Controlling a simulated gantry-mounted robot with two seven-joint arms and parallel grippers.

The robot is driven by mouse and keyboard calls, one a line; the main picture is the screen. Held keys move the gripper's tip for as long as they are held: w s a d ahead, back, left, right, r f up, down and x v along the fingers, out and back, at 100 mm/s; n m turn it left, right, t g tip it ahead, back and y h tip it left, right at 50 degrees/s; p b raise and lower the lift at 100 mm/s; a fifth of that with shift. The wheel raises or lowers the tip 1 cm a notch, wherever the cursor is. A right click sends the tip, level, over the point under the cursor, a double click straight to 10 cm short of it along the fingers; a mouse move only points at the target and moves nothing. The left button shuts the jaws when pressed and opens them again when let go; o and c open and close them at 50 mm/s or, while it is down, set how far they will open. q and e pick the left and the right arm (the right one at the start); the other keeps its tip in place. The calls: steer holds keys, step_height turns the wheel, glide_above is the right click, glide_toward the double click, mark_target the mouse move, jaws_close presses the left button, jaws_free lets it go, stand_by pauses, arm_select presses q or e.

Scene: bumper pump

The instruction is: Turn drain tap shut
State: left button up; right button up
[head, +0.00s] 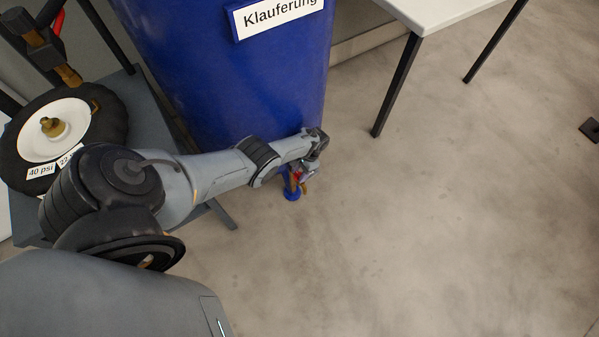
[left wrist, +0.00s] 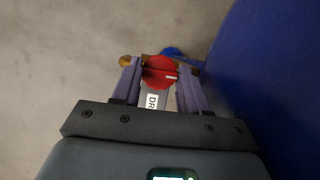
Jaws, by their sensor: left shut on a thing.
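The drain tap's red round handle (left wrist: 159,73) sits between my left gripper's fingers in the left wrist view, with a white mark on it. My left gripper (head: 301,180) is low against the front of the blue tank (head: 235,80) and is shut on the red handle. In the head view the arm and gripper hide most of the tap; a bit of red and a blue piece (head: 292,194) show below. My right gripper is in neither view.
A dark stand (head: 150,105) at left carries a black tyre-like ring with a white disc (head: 55,130) and a "40 psi" label. A white table (head: 440,10) with dark legs stands at the upper right. The grey floor (head: 430,220) in front is mostly clear.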

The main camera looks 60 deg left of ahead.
arm_select(q)
steer(key=o, duration=1.1)
steer(key=shift+c, duration=0.2)
steer(key=shift+w+r+p, duration=0.2)
steer(key=shift+r+p, duration=0.15)
steer(key=shift+r, duration=0.15)
steer(key=p+v, duration=0.5)
steer(key=v, duration=0.4)
steer(key=shift+r, duration=0.35)
steer(key=shift+w, duration=0.15)
